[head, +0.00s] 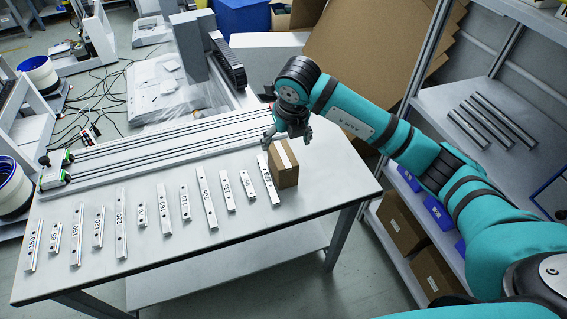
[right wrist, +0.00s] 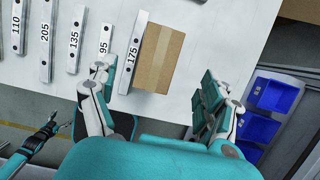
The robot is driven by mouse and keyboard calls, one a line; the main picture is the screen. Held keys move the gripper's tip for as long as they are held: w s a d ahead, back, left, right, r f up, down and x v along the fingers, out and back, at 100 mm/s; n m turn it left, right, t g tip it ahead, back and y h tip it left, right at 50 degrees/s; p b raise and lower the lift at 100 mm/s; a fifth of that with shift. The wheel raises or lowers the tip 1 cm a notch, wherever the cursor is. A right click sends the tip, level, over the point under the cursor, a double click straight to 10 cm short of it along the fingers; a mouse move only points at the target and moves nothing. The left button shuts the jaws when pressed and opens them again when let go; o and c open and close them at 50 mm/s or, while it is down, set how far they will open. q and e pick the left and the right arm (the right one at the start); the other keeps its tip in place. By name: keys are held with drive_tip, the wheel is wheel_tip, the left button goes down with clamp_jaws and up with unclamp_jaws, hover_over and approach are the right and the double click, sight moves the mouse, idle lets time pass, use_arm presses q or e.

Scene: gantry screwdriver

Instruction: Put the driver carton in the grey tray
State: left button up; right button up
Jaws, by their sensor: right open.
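The driver carton, a small brown box (head: 285,168) with a pale stripe of tape, stands on the white table near its right end. In the right wrist view the carton (right wrist: 160,58) lies ahead between the spread fingers of my right gripper (right wrist: 156,78). My right gripper (head: 287,133) is open and empty, just above and behind the carton in the head view. What looks like my left gripper (right wrist: 48,128) shows small at the lower left of the right wrist view; its jaw state is unclear. I cannot make out a grey tray with certainty.
A metal strip marked 175 (right wrist: 132,52) lies close along the carton's left side. Several more numbered strips (head: 121,222) are in a row on the table (head: 240,232). Long rails (head: 170,140) run behind them. A shelf rack (head: 470,90) with blue bins stands at the right.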

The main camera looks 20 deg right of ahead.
sight(282, 153)
drive_tip(key=x, duration=0.6)
drive_tip(key=shift+f+p, duration=0.3)
drive_tip(key=x, duration=0.2)
drive_tip(key=p+x, duration=0.1)
drive_tip(key=x, duration=0.1)
drive_tip(key=shift+s+f, duration=0.1)
drive_tip(key=shift+s, duration=0.1)
drive_tip(key=shift+w+f, duration=0.25)
drive_tip(key=shift+f, duration=0.35)
drive_tip(key=shift+f, duration=0.2)
drive_tip(key=c, duration=1.4)
drive_tip(key=shift+c, duration=1)
